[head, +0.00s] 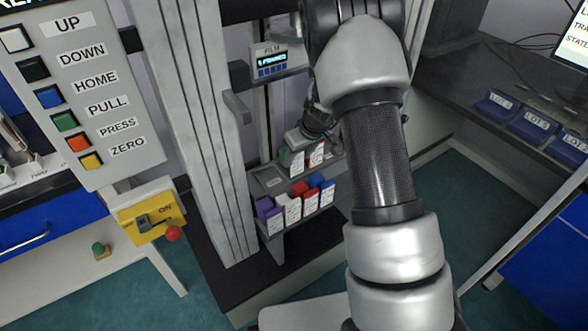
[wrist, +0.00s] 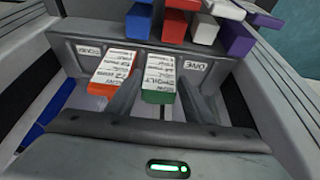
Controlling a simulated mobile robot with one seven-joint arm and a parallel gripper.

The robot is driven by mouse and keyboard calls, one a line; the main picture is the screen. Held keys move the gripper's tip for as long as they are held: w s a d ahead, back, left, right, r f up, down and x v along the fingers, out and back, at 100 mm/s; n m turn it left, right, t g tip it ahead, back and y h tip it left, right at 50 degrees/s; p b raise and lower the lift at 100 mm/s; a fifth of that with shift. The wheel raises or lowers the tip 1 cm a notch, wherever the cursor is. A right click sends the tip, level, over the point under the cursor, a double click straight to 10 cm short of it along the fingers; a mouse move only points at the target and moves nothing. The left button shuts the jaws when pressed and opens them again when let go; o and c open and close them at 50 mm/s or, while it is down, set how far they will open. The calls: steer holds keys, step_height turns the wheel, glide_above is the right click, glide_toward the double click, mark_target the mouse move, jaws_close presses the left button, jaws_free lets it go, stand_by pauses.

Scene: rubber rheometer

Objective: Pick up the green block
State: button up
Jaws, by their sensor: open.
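The green block (wrist: 158,97) has a white printed label on its upper face and sits in a grey tray (wrist: 225,75) in the wrist view. In the head view the green block (head: 298,163) is partly hidden under my gripper (head: 312,138). My gripper (wrist: 160,92) is open. In the wrist view one finger lies left of the green block, between it and an orange block (wrist: 101,89), and the other lies to its right. The fingers are beside the block; I cannot tell whether they touch it.
Several blue, red, white and purple blocks (head: 265,207) stand in a neighbouring row, close to the tray. A grey upright column (head: 205,130) stands left of my arm. A button panel (head: 75,90) and a yellow switch box (head: 150,218) with a red knob are farther left.

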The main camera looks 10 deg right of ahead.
steer(key=shift+w+f, duration=0.15)
steer(key=shift+f, duration=0.25)
steer(key=shift+c, duration=0.2)
steer(key=c, duration=1.1)
